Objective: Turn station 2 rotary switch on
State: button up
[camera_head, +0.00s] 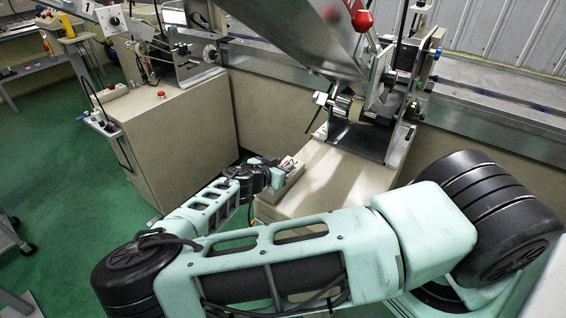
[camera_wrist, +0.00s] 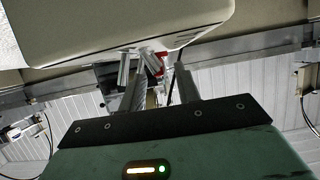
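The station 2 control box (camera_head: 291,181) is a small beige box on the front left of the right-hand cabinet, with a little red showing at its far end. In the head view my gripper (camera_head: 277,164) is at this box, and my arm hides part of it. In the wrist view the box (camera_wrist: 110,28) fills the top. My gripper (camera_wrist: 158,88) has its two grey fingers apart, just below the box edge. A small light-grey part (camera_wrist: 148,58) and a red part (camera_wrist: 157,66) show near the fingertips. I cannot tell which is the rotary switch, its setting, or whether a finger touches it.
The station 2 cabinet (camera_head: 335,182) carries a metal machine with a red-knobbed lever (camera_head: 362,21) above my arm. The station 1 cabinet (camera_head: 180,125) stands to the left, with a red button (camera_head: 161,94).

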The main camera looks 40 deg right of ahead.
jog(key=shift+w+d+f, duration=0.15)
jog(key=shift+d, duration=0.25)
grip_shut()
